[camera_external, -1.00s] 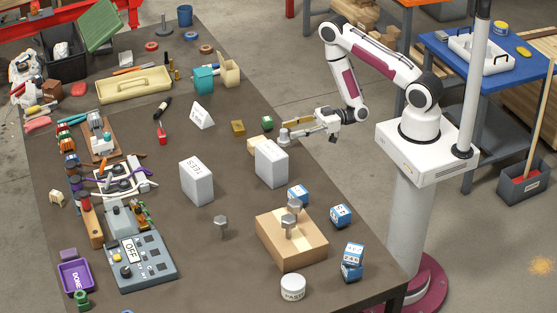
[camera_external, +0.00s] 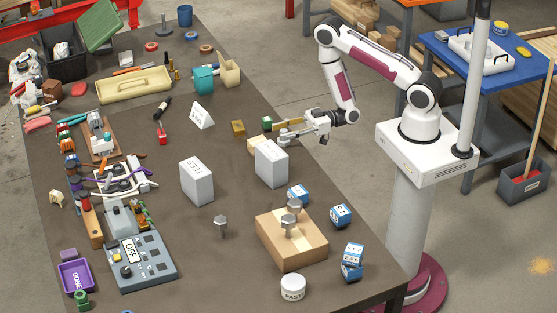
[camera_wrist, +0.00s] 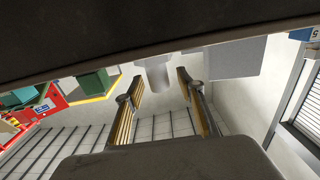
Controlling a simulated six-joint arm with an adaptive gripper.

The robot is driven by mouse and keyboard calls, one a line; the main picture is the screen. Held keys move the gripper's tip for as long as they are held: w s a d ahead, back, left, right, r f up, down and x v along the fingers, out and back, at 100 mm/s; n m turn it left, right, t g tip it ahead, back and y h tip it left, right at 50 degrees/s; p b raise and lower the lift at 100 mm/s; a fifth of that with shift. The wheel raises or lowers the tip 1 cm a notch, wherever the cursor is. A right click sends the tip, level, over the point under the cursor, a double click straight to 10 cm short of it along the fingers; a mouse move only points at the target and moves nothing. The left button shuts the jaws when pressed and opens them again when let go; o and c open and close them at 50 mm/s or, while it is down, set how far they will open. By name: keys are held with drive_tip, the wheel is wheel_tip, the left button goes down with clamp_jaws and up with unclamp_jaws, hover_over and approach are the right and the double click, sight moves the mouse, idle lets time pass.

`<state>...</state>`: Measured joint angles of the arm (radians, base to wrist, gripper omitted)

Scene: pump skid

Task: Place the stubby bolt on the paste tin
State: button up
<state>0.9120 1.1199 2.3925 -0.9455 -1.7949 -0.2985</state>
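The paste tin (camera_external: 293,288), white and round with lettering, stands at the table's near edge. A grey hex-headed bolt (camera_external: 221,223) stands on the table to its upper left. More grey bolts (camera_external: 291,218) stand upright on the cardboard box (camera_external: 302,247). I cannot tell which is the stubby one. My gripper (camera_external: 284,130) is above the table's right edge, behind the near grey block and far from the tin. In the wrist view its two fingers (camera_wrist: 160,90) are apart, with a pale grey shape (camera_wrist: 156,75) beyond the gap; I cannot tell what it is.
Two grey blocks, one nearer my gripper (camera_external: 271,164) and one lettered (camera_external: 196,181), stand mid-table. Blue lettered cubes (camera_external: 341,215) lie along the right edge. Bare table lies between the lettered block and the standing bolt.

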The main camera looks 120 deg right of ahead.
sight(284, 130)
clamp_jaws()
drive_tip(key=shift+r, duration=0.2)
drive_tip(key=shift+r, duration=4.8)
